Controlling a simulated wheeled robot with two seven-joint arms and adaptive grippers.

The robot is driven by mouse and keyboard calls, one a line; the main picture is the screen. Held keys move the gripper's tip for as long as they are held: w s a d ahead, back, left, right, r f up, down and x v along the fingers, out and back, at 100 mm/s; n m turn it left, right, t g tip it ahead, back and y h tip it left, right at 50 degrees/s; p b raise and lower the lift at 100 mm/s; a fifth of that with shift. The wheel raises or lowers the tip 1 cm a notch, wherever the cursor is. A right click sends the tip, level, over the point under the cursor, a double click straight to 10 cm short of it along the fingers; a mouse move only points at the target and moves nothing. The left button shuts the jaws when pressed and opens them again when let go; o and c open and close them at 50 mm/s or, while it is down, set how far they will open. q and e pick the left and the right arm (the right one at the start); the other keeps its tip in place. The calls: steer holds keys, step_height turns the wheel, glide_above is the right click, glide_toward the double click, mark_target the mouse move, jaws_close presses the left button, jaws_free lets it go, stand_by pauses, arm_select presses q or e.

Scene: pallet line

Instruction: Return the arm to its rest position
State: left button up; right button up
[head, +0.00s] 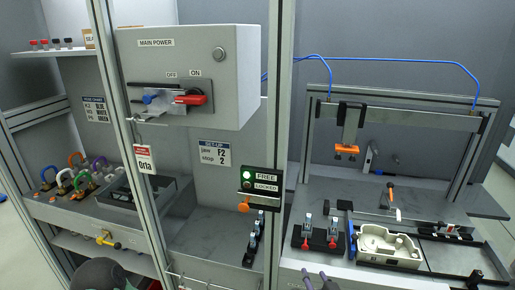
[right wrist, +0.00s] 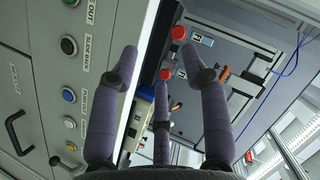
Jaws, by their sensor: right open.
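My right gripper (head: 318,281) shows only as fingertips at the bottom edge of the head view, in front of the right-hand bench. In the right wrist view its purple-grey fingers (right wrist: 160,66) are spread apart with nothing between them. I cannot make out my left gripper. A dark rounded shape at the lower left of the head view may be part of my own arm.
A grey bench (head: 350,270) carries a pale housing (head: 388,247) and red-tipped clamps (head: 307,243) under a metal gantry (head: 410,115). A frame post (head: 275,150) stands left of it. The main power box (head: 190,75) hangs at upper left. A button panel (right wrist: 45,80) fills the wrist view's left.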

steer(key=s+a+f+n+g+y+p, duration=0.15)
steer(key=f+g, duration=0.25)
steer(key=f, duration=0.6)
steer(key=s+a+f+n+g+y, duration=0.1)
steer(key=s+f+n+g, duration=0.25)
steer(key=f, duration=0.65)
steer(key=s+a+f+g, duration=0.2)
steer(key=s+f+g, duration=0.1)
steer(key=s+f, duration=0.3)
steer(key=s+a+f+n+g+y+p, duration=0.1)
steer(key=s+a+f+g, duration=0.1)
steer(key=s+f, duration=0.4)
steer(key=shift+s+a+f+g, duration=0.15)
steer(key=shift+s+f+g, duration=0.1)
steer(key=shift+f+g, duration=0.4)
